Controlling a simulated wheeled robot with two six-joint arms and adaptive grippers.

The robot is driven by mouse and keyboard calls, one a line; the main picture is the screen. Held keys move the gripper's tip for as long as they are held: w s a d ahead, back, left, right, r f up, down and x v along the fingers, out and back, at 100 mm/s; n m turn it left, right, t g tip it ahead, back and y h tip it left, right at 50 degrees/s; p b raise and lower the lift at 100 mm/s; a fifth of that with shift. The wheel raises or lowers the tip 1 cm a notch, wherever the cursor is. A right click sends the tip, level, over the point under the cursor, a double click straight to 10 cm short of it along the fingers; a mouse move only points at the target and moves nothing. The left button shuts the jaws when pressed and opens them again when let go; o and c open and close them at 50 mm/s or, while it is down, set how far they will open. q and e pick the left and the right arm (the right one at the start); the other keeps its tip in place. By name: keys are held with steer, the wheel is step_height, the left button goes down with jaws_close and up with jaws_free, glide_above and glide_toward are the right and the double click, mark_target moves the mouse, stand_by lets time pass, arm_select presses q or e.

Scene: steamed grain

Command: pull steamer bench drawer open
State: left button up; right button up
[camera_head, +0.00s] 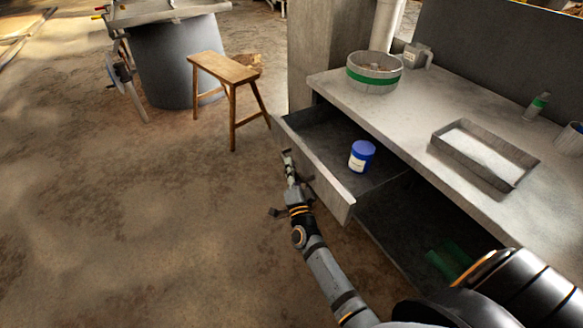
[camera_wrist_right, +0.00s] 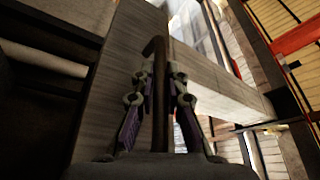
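The steamer bench drawer (camera_head: 325,178) stands pulled out from under the bench top, its inside showing. A jar with a blue lid and white label (camera_head: 362,156) stands upright in it. My right gripper (camera_head: 289,165) is at the outer face of the drawer front. In the right wrist view, its two fingers (camera_wrist_right: 158,100) lie close on either side of the dark, curved drawer handle (camera_wrist_right: 158,65) and appear shut on it. In the head view the handle is mostly hidden by the gripper. My left gripper is not in view.
The bench top (camera_head: 415,125) carries a round green-banded steamer (camera_head: 374,80), a metal jug (camera_head: 417,55), a rectangular tray (camera_head: 500,180) and a small bottle (camera_head: 537,106). A wooden stool (camera_head: 223,68) stands beyond the drawer. The floor left of the drawer is clear.

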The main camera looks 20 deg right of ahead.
steer(key=o, duration=0.5)
steer(key=shift+c, duration=0.2)
steer(key=shift+s+f, duration=0.1)
steer(key=shift+s, duration=0.1)
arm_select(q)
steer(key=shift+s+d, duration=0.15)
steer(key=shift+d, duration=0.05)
arm_select(e)
steer(key=v, duration=0.7)
